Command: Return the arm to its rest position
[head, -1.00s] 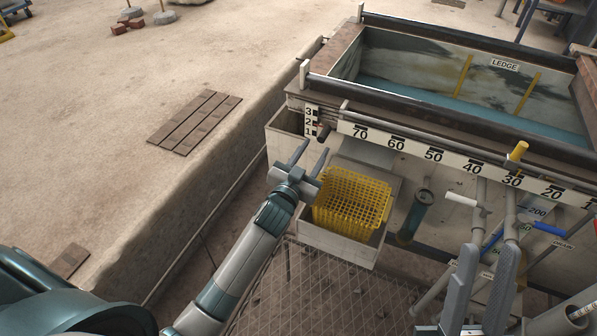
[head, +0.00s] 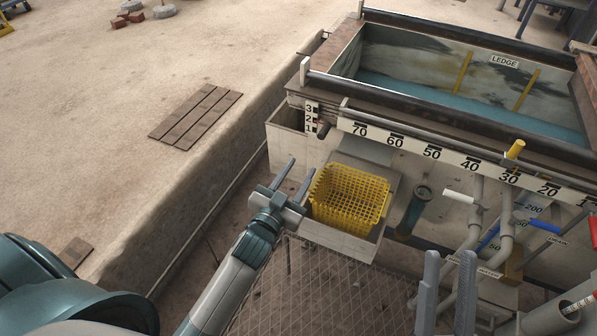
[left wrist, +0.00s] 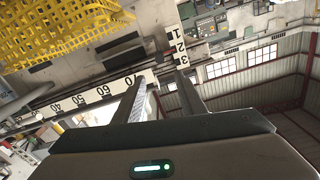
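My left gripper (head: 293,180) is in the middle of the head view, just left of the yellow basket. Its two fingers stand apart with nothing between them, and the left wrist view also shows the open fingers (left wrist: 158,92). My right gripper (head: 448,275) is at the lower right of the head view, with its two grey fingers upright and apart. Nothing shows between them.
A yellow basket (head: 349,199) sits in an open pale box (head: 340,243) on the tank's front. The water tank (head: 440,65) with a numbered scale (head: 433,153) fills the right. Pipes and coloured valve handles (head: 516,149) stand right. Sandy ground at left is mostly clear.

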